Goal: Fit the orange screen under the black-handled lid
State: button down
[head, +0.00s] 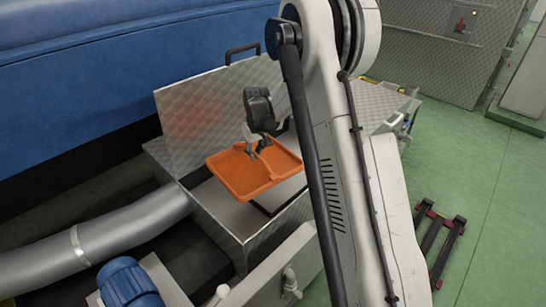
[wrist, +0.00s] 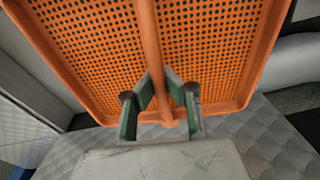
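The orange screen (head: 240,176) is a shallow perforated tray with a raised rim and a middle rib. My gripper (head: 254,150) reaches down to it from above. In the wrist view my gripper (wrist: 162,84) has its green-padded fingers on either side of the screen's rib (wrist: 150,45), closed against it. The screen (wrist: 90,60) is level or slightly tilted over the metal box's opening; I cannot tell whether it touches the box. The quilted metal lid (head: 188,112) stands raised behind it, its black handle (head: 242,50) at the top edge.
The metal box (head: 222,225) has a dark opening partly hidden by the screen. A large grey pipe (head: 130,235) and a blue motor (head: 125,284) lie at the left front. A blue machine (head: 110,60) stands behind.

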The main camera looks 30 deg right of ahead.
aim_at(277, 148)
jog(key=shift+n, duration=0.8)
jog(key=w+d+f, duration=0.2)
jog(key=d+f, duration=0.1)
jog(key=d, duration=0.1)
jog(key=w+d+f+b, duration=0.1)
jog(key=w+d+f, duration=0.2)
jog(key=d, duration=0.1)
jog(key=w+d+f+b, duration=0.1)
jog(key=w+d+f, duration=0.1)
jog(key=d, duration=0.2)
jog(key=shift+w+f, duration=0.15)
jog(key=shift+f, duration=0.25)
jog(key=shift+a+f+b, duration=0.1)
jog(key=shift+f+b, duration=1)
jog(key=shift+f, duration=1.7)
jog(key=shift+f+b, duration=1.2)
jog(key=shift+f, duration=0.45)
jog(key=c, duration=1.8)
grip_release()
jog(key=shift+c, duration=0.2)
jog(key=shift+r, duration=0.1)
jog(key=r, duration=0.4)
jog(key=s+r, duration=0.1)
jog(key=r, duration=0.6)
jog(key=shift+s+d+r, duration=0.2)
jog(key=shift+d+r, duration=0.1)
jog(key=shift+r, duration=0.1)
